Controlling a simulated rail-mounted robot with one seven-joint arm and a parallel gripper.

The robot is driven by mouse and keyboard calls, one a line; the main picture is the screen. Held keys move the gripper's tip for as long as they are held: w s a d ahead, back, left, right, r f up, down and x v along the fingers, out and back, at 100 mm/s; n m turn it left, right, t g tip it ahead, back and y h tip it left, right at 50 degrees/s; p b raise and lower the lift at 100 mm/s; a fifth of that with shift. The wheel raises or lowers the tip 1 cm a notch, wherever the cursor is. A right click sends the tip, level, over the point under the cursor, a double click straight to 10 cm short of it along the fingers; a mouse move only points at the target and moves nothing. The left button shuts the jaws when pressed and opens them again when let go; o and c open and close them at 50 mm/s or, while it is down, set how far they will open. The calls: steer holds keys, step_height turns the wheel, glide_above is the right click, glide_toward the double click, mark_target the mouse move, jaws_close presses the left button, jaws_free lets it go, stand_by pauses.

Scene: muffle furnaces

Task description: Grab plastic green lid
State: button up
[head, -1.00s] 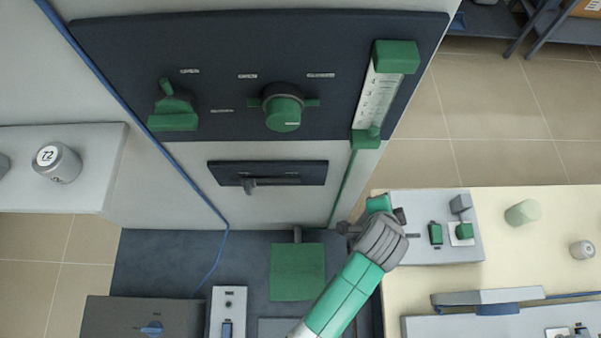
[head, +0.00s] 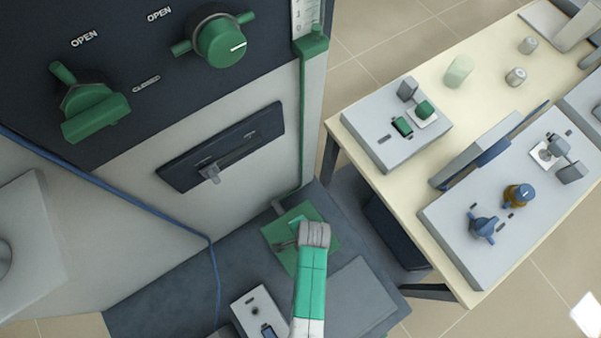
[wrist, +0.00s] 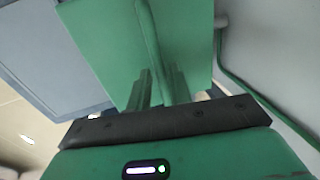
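The green lid is a flat square plate (head: 326,242) low on the dark bench in front of the furnace. In the wrist view the green plate (wrist: 110,45) fills the upper middle, with a raised ridge (wrist: 147,25) down it. My gripper (head: 284,244) is over the plate in the head view, partly hidden by my own wrist.
The furnace front with its slotted handle (head: 220,158) rises behind the plate, with a green tube (head: 312,120) beside it. A blue cable (head: 212,265) runs down at left. A switch box (head: 260,312) stands nearby. A table (head: 400,215) at right holds control boxes and a pale green cylinder (head: 459,71).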

steer(key=f, duration=0.3)
steer(key=shift+w+a+b, duration=0.2)
steer(key=shift+a+b, duration=0.05)
steer(key=shift+b, duration=0.1)
steer(key=shift+r, duration=0.1)
jaws_close()
